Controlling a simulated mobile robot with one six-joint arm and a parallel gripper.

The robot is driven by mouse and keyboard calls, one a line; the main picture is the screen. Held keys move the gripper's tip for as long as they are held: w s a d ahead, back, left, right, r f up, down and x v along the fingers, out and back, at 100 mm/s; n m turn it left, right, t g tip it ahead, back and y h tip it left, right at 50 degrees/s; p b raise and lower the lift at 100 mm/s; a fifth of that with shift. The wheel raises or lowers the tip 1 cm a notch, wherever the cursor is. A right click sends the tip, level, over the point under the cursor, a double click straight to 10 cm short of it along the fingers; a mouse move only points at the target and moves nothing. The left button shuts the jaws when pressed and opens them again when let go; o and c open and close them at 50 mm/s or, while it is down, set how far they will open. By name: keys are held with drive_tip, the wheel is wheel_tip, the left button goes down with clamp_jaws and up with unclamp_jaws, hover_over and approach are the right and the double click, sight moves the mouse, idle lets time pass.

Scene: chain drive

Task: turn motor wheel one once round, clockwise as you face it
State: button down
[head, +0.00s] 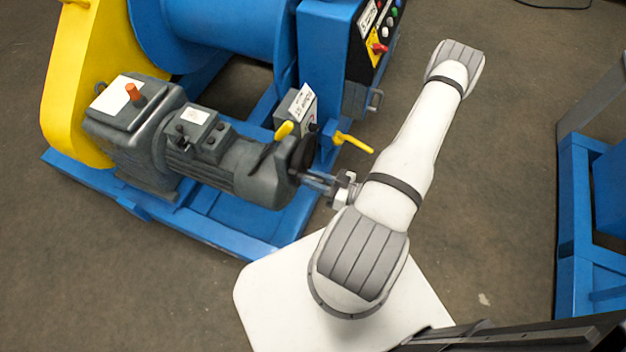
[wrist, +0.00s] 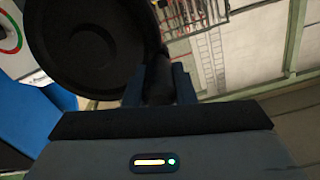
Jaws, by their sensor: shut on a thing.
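The grey motor (head: 225,160) lies on its side on the blue machine frame in the head view. Its dark motor wheel (head: 298,156) is at the motor's right end. In the wrist view the wheel (wrist: 88,45) is a large black dished disc at upper left, with a dark handle (wrist: 160,78) at its right edge. My gripper (wrist: 159,88) is shut on this handle, with one finger on each side. In the head view my gripper (head: 308,178) reaches in from the right to the wheel's lower edge. The exact grip is small and partly hidden there.
A yellow lever (head: 353,143) sticks out just above my gripper, and another yellow handle (head: 284,130) is near the wheel. A blue control box (head: 335,60) with a red switch (head: 379,48) stands behind. Another blue frame (head: 575,220) is at right.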

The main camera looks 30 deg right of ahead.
drive_tip(key=shift+w+d+r+m+p, duration=0.2)
drive_tip(key=shift+d+r+m+p, duration=0.15)
drive_tip(key=shift+m, duration=0.25)
drive_tip(key=c, duration=1.2)
unclamp_jaws()
drive_tip(key=shift+r, duration=0.1)
wheel_tip(320, 180, up, 10)
drive_tip(key=p, duration=0.8)
drive_tip(key=shift+c, duration=0.2)
